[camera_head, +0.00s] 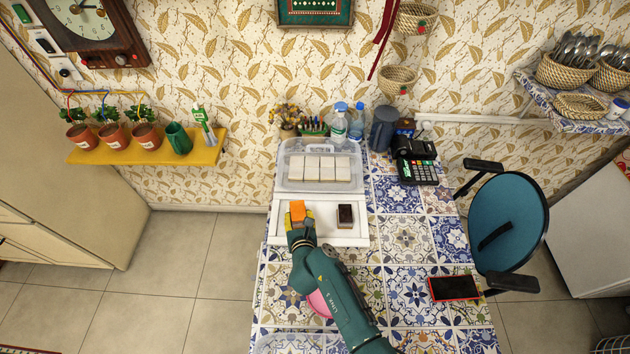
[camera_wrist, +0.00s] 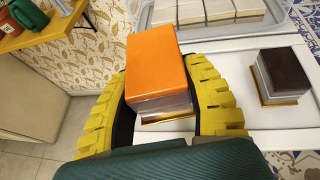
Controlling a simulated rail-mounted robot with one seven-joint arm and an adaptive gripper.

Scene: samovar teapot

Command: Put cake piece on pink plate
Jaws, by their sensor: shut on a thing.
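An orange-topped cake piece (camera_head: 297,209) is at the left part of a white tray (camera_head: 328,239) on the tiled table. In the wrist view the cake piece (camera_wrist: 156,68) has pale sides and a gold base, and stands between the yellow fingers of my gripper (camera_wrist: 165,105). My gripper (camera_head: 300,222) is shut on it. I cannot tell whether its base touches the tray. A dark-topped cake piece (camera_head: 345,215) stands on the tray's right part, also in the wrist view (camera_wrist: 281,75). The pink plate (camera_head: 319,303) is mostly hidden under my arm.
A clear container (camera_head: 284,181) with several white-topped pieces stands behind the tray. Bottles (camera_head: 339,128), a dark jug (camera_head: 383,128) and a card terminal (camera_head: 418,172) stand at the back. A red phone (camera_head: 453,288) lies at right. The table right of the tray is clear.

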